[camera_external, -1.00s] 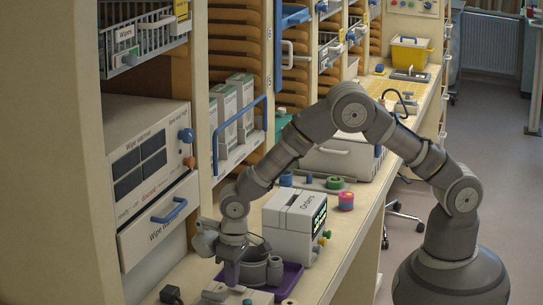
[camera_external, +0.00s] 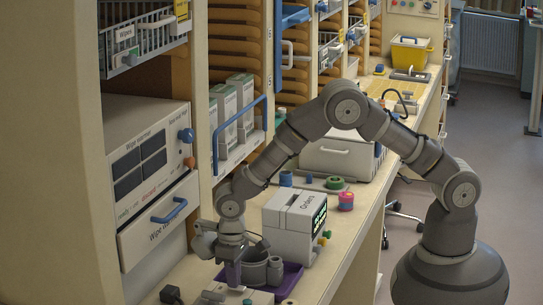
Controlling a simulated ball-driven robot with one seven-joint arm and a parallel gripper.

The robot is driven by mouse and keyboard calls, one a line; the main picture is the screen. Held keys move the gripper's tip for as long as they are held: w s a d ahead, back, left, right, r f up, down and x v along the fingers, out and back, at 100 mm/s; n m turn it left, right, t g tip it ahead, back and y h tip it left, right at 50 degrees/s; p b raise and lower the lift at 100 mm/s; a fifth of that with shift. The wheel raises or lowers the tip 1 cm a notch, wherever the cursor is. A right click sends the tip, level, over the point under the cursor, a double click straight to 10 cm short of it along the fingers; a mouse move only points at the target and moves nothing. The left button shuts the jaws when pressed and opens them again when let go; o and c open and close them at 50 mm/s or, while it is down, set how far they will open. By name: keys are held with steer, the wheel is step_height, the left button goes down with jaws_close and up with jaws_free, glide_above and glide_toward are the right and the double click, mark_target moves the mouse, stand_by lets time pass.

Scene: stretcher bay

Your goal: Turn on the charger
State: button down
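A low pale grey unit (camera_external: 212,294) lies on the counter at the bottom edge of the view, partly cut off. It looks like the charger, but no label on it can be read. A small blue knob or button (camera_external: 247,301) shows on its right part. My gripper (camera_external: 233,283) points down over this unit, its tip at or just above the top. Whether it touches the unit cannot be told. The fingers are too small and overlapped to tell if they are open or shut. I see nothing held.
A purple tray (camera_external: 291,277) with a grey round container (camera_external: 256,272) stands close on the right. Behind it is a white "Orders" box (camera_external: 285,222). A black block (camera_external: 171,295) lies to the left. The wipe warmer (camera_external: 150,150) is at the left.

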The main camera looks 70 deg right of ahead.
steer(key=shift+s+f, duration=0.5)
steer(key=shift+s, duration=0.15)
step_height(320, 180, up, 15)
steer(key=w+p, duration=0.1)
steer(key=p, duration=0.3)
steer(key=shift+w, duration=0.2)
steer(key=w+d+r+t+y+b, duration=0.1)
steer(key=w+d+r+t+b, duration=0.2)
steer(key=r, duration=0.5)
steer(key=d+r+t+b, duration=0.3)
steer(key=d+r, duration=0.3)
steer(key=r, duration=0.2)
steer(key=w+d+r+t+y+b, duration=0.1)
steer(key=w+d+r+t+b, duration=0.2)
steer(key=r, duration=0.5)
steer(key=s+d+r+t+h+b, duration=0.1)
steer(key=s+d+r, duration=0.4)
steer(key=r, duration=0.5)
steer(key=s+d+r+t+h+b, duration=0.1)
steer(key=s+d+r+t+b, duration=0.3)
steer(key=s+r, duration=0.5)
steer(key=shift+s+d+r+t+b, duration=0.4)
steer(key=shift+d+t, duration=0.3)
steer(key=shift+d, duration=0.5)
